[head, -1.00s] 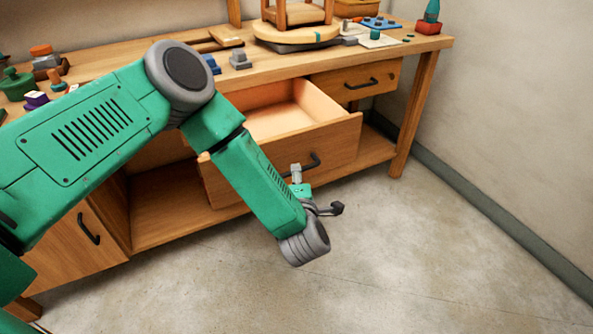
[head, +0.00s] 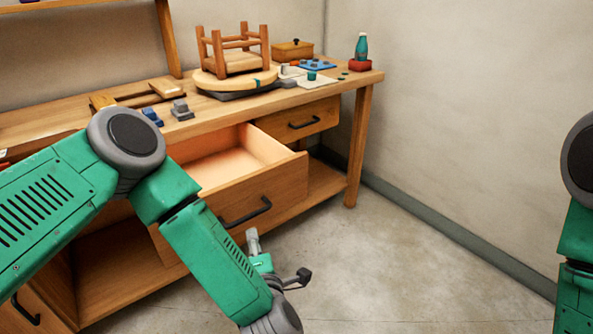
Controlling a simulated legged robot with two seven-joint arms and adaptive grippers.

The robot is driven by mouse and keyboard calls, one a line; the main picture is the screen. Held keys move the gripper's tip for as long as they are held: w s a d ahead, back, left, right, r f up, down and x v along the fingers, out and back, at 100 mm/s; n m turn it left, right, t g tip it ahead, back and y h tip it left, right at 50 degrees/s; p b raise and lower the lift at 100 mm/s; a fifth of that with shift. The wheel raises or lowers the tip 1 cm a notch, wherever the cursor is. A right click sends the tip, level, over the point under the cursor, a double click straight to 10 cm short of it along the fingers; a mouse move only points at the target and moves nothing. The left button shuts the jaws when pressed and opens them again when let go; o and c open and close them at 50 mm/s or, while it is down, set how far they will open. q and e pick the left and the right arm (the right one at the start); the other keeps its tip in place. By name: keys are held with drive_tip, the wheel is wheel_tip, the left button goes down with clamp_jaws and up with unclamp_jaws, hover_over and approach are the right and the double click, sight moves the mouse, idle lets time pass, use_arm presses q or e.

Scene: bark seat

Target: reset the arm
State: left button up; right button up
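My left arm comes in from the left and reaches down in front of the open drawer (head: 262,205). My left gripper (head: 279,260) is at its end, low in the middle of the head view. Its two finger parts show spread apart, with nothing seen between them. It is in front of the drawer face, below and right of the black handle, and I see no clear contact. Part of my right arm shows at the right edge; its gripper is out of view.
The wooden workbench (head: 225,106) carries an upturned stool (head: 236,62) on a round board, a wooden box (head: 292,50) and a teal bottle (head: 361,47) in a red holder. A second drawer (head: 298,121) is closed. Bare floor (head: 420,260) lies right of the bench.

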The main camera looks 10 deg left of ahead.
use_arm(q)
drive_tip(key=s+f+m+g+h, duration=0.6)
drive_tip(key=s+f+m+h, duration=0.2)
drive_tip(key=s+f+m, duration=0.55)
drive_tip(key=s+a+m+g, duration=0.4)
drive_tip(key=s+m, duration=0.1)
drive_tip(key=s, duration=0.3)
drive_tip(key=s+a+m+g+y, duration=0.1)
drive_tip(key=s+a+m+g, duration=0.2)
drive_tip(key=s+a+m, duration=0.2)
drive_tip(key=s+f+m, duration=0.1)
drive_tip(key=s, duration=0.1)
drive_tip(key=shift+s+a+g, duration=0.3)
drive_tip(key=shift+s+g, duration=0.1)
drive_tip(key=shift+w, duration=0.1)
